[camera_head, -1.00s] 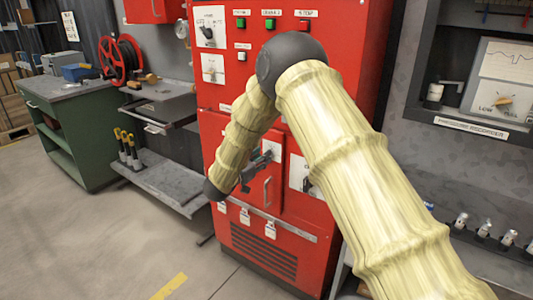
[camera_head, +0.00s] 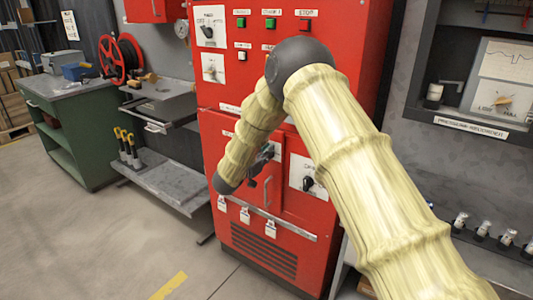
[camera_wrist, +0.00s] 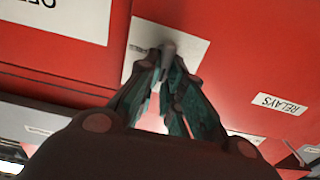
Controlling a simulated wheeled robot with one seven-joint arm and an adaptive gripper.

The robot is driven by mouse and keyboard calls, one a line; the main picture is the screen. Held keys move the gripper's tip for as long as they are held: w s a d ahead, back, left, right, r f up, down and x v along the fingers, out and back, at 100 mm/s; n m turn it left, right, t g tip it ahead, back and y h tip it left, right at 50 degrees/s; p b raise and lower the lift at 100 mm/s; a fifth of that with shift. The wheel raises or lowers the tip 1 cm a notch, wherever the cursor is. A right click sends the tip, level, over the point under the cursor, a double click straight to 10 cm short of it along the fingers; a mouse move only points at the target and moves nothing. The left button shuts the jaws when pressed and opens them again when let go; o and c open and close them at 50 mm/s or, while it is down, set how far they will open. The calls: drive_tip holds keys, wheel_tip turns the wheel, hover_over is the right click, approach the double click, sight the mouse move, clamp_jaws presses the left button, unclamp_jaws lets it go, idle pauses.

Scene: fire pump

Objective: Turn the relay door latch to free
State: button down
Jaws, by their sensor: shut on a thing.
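The red cabinet's lower door (camera_head: 280,196) carries a white plate, which shows in the wrist view (camera_wrist: 192,48). The latch (camera_wrist: 168,49), a small grey knob, stands on that plate. My gripper (camera_wrist: 166,62) has its dark fingertips closed together on the latch. In the head view my gripper (camera_head: 264,158) is at the upper part of the door, partly behind my arm, and the latch cannot be made out there. A "RELAYS" label (camera_wrist: 279,104) is beside the plate in the wrist view.
A vertical door handle (camera_head: 267,192) is just below my gripper. A black knob on a white plate (camera_head: 307,184) is to its right. Several tags hang below the door. A grey shelf unit (camera_head: 165,182) and green bench (camera_head: 70,125) stand left; floor in front is clear.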

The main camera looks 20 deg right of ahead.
drive_tip(key=shift+d+m, duration=0.15)
drive_tip(key=shift+m, duration=0.15)
drive_tip(key=m+b, duration=0.2)
drive_tip(key=m, duration=0.1)
drive_tip(key=m+b, duration=0.3)
drive_tip(key=m, duration=0.1)
drive_tip(key=s+d+f+m+b, duration=0.1)
drive_tip(key=m+b, duration=0.2)
drive_tip(key=m, duration=0.1)
drive_tip(key=m+b, duration=0.4)
drive_tip(key=shift+s+f, duration=0.15)
drive_tip(key=shift+f, duration=0.1)
drive_tip(key=shift+m+b, duration=0.95)
drive_tip(key=shift+m, duration=0.25)
